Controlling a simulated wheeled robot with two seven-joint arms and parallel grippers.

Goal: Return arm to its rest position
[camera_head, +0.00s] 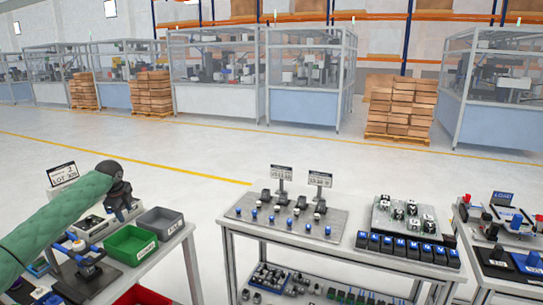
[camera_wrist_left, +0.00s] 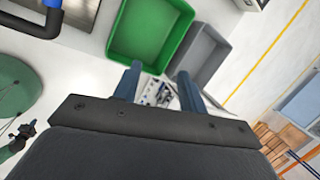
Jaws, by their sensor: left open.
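My left arm (camera_head: 55,222), in a green sleeve, reaches in from the left in the head view. Its left gripper (camera_head: 122,208) points down above the left table, by the bins. In the left wrist view the two fingers of the left gripper (camera_wrist_left: 158,84) stand apart with nothing held between them. A green bin (camera_head: 130,246) and a grey bin (camera_head: 160,221) are beside the gripper; they also show in the wrist view as the green bin (camera_wrist_left: 150,35) and the grey bin (camera_wrist_left: 203,55). My right gripper is not in view.
A black and blue fixture (camera_head: 82,262) and a sign (camera_head: 62,174) are on the left table. A red bin (camera_head: 142,295) is lower down. The middle table (camera_head: 340,238) holds a grey plate with parts and black blocks. Open floor (camera_head: 205,205) separates the left and middle tables.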

